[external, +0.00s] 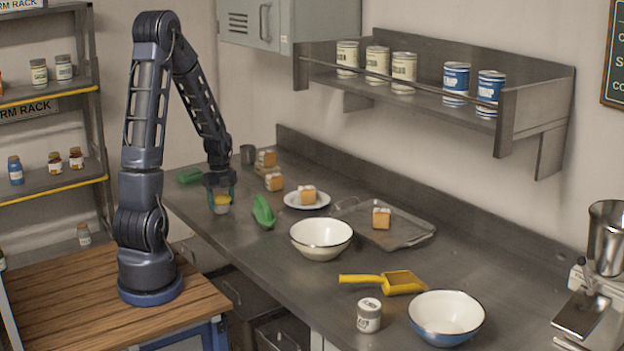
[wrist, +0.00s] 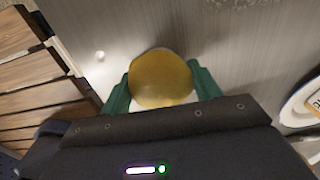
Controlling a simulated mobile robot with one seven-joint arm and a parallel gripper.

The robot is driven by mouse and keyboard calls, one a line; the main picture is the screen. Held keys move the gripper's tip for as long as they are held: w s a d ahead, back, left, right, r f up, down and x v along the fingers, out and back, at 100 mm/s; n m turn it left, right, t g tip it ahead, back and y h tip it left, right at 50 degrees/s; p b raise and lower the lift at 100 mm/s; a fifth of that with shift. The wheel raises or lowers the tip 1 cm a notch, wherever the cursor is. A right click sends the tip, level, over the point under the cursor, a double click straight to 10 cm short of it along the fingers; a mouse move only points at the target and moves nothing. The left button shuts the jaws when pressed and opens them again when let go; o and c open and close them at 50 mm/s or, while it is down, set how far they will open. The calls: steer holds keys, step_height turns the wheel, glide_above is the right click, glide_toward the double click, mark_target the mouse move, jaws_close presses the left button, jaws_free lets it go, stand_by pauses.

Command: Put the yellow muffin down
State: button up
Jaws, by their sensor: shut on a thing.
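The yellow muffin (wrist: 161,78) has a rounded golden top and a pale base. It sits between the green fingers of my gripper (wrist: 162,92) in the wrist view, and the gripper is shut on it. In the external view my gripper (external: 221,198) points down over the left end of the steel counter, with the muffin (external: 221,203) low between its fingers. The muffin is at or just above the counter surface (external: 300,258); I cannot tell whether it touches.
A green scoop (external: 263,212) lies just right of my gripper. A white plate (external: 307,200) with a cake piece, a cream bowl (external: 321,239) and a metal tray (external: 400,237) stand further right. Another green object (external: 190,176) lies behind left. The counter's front edge is close.

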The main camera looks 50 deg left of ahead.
mark_target(222, 195)
steer(key=shift+f, duration=0.1)
steer(key=o, duration=0.8)
steer(key=shift+c, duration=0.2)
step_height(222, 195, up, 12)
steer(key=shift+f, duration=0.1)
steer(key=s+d+r+n+t, duration=0.2)
steer(key=s+d+r+n, duration=0.2)
steer(key=d+r+n, duration=0.8)
steer(key=s+d+r+n+t, duration=0.2)
steer(key=s+d+r+n, duration=0.2)
steer(key=s+d, duration=0.6)
steer(key=shift+d+n+t, duration=0.3)
steer(key=shift+d+n, duration=0.15)
steer(key=shift+n, duration=0.55)
